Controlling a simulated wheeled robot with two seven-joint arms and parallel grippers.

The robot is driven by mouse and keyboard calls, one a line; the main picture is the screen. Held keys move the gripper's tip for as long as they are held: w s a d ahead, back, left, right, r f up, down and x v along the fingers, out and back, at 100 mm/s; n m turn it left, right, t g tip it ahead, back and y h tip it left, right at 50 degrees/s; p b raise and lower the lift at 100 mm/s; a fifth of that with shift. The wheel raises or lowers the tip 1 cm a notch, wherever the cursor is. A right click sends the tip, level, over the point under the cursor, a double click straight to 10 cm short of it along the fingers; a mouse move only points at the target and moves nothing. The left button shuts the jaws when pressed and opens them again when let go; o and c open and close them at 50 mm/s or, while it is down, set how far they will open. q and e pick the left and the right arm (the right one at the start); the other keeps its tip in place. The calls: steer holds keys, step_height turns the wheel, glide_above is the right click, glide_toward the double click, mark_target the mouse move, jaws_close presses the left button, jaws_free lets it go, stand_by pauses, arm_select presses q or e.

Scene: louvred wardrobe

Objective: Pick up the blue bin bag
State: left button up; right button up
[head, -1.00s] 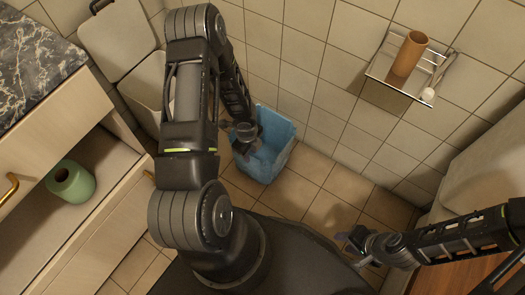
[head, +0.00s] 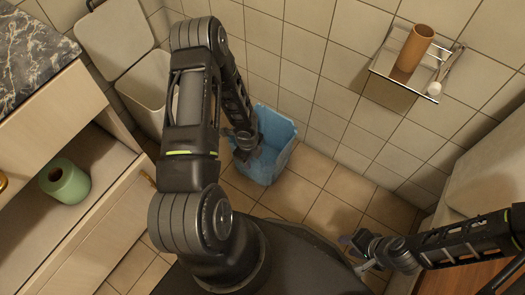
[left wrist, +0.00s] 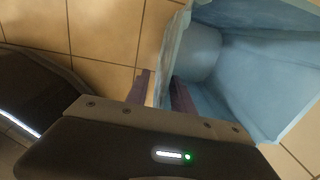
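The blue bin bag (head: 277,133) stands open on the floor against the tiled wall, shaped like a square bin; it also shows in the left wrist view (left wrist: 265,75). My left gripper (head: 246,150) is at the bag's left edge. In the left wrist view its purple fingers (left wrist: 161,92) are apart, one outside the bag's near wall and one inside, with the wall's edge between them. Whether either finger touches the wall, I cannot tell. A paler blue rounded shape shows inside the bag. My right gripper (head: 353,250) is empty and looks open, well right of the bag.
A white lidded bin (head: 147,88) stands left of the bag. A drawer (head: 100,150) holding a green roll (head: 66,181) is at the left. A wall shelf (head: 401,82) with an orange cup (head: 415,47) is upper right. Floor tiles (head: 300,195) right of the bag are clear.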

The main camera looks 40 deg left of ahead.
arm_select(q)
steer(key=shift+c, duration=0.4)
jaws_close()
stand_by(1.0)
